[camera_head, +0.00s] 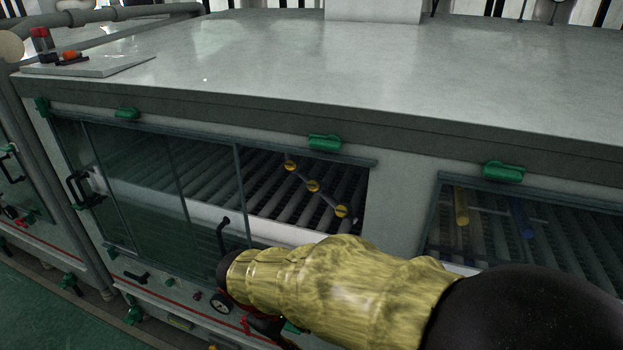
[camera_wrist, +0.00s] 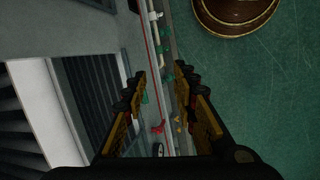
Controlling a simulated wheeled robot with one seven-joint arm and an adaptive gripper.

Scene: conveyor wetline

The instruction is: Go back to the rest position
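My gripper (camera_wrist: 160,95) shows in the wrist view with its two yellow-and-black fingers well apart and nothing between them. In the head view my yellow-sleeved arm reaches in from the lower right and ends low in front of the machine's front; the fingers there are mostly hidden behind the arm. The grey wetline machine (camera_head: 380,75) stands ahead, with a glass sliding door (camera_head: 140,190) over its left opening. The right part of that opening is uncovered and shows rollers (camera_head: 275,195) inside.
A door handle (camera_head: 222,236), a pressure gauge (camera_head: 221,303) and green clamps (camera_head: 324,142) stick out from the front, near my arm. A second window (camera_head: 530,225) lies at the right. Small items (camera_head: 68,58) lie at the top's left. Green floor (camera_wrist: 270,100) is open beside the machine.

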